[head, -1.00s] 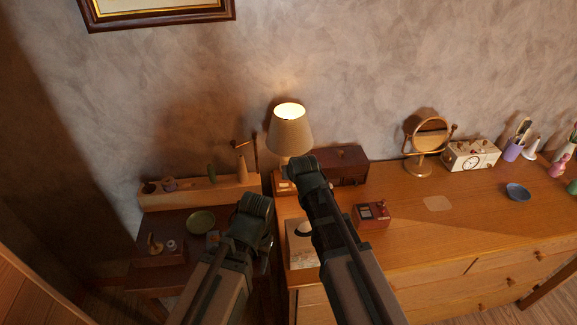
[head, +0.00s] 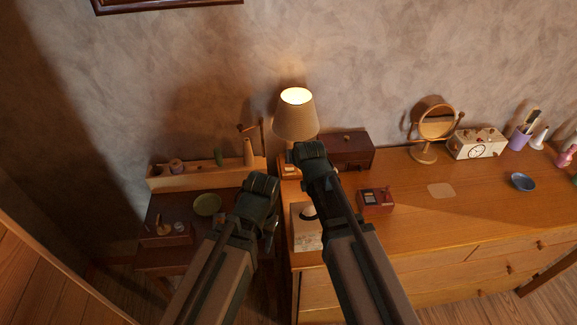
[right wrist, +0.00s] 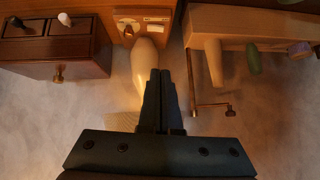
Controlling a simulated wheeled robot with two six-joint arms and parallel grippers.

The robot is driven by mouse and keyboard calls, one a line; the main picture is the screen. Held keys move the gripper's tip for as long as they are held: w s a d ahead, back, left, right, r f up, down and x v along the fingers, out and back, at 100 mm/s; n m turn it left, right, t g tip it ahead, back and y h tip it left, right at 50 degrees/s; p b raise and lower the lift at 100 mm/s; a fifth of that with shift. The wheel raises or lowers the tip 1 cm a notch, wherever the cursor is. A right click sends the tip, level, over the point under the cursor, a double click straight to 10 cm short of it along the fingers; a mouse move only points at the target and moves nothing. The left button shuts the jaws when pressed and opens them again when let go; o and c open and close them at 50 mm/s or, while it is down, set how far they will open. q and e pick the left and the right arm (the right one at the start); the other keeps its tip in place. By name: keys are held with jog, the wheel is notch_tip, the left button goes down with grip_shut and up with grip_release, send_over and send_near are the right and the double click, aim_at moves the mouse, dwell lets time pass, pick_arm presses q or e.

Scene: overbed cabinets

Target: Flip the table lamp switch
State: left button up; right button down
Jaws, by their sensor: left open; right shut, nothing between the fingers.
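The table lamp (head: 296,116) stands lit at the dresser's left end, by the wall. Its base (head: 287,168) is partly hidden behind my right arm. In the right wrist view, the wooden base with a small switch plate (right wrist: 128,28) is at top centre, with the pale stem (right wrist: 145,62) below it and the shade (right wrist: 121,122) partly behind my gripper. My right gripper (right wrist: 160,74) is shut and empty, its tips overlapping the stem; contact cannot be told. My left gripper (head: 271,222) is open, low beside the dresser's left end, away from the lamp.
A dark wooden box (head: 347,150) stands right of the lamp. A small red-brown box (head: 375,200) and a pale box (head: 306,236) are nearer. A lower side table with a green bowl (head: 207,204) and a peg rack (head: 168,180) is at left. The dresser's middle is largely clear.

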jog(key=shift+w+f, duration=0.1)
jog(key=b, duration=0.8)
send_over(286, 167)
jog(key=s, duration=0.2)
jog(key=f, duration=0.5)
jog(key=d+f, duration=0.1)
jog(key=f, duration=0.2)
jog(key=shift+s+a+f+b, duration=0.1)
jog(key=shift+s+f+b, duration=0.05)
jog(key=shift+f+b, duration=0.4)
jog(key=shift+s+a+f+b, duration=0.1)
jog(key=shift+s+f+b, duration=0.05)
jog(key=shift+f+b, duration=0.8)
jog(key=shift+b, duration=0.05)
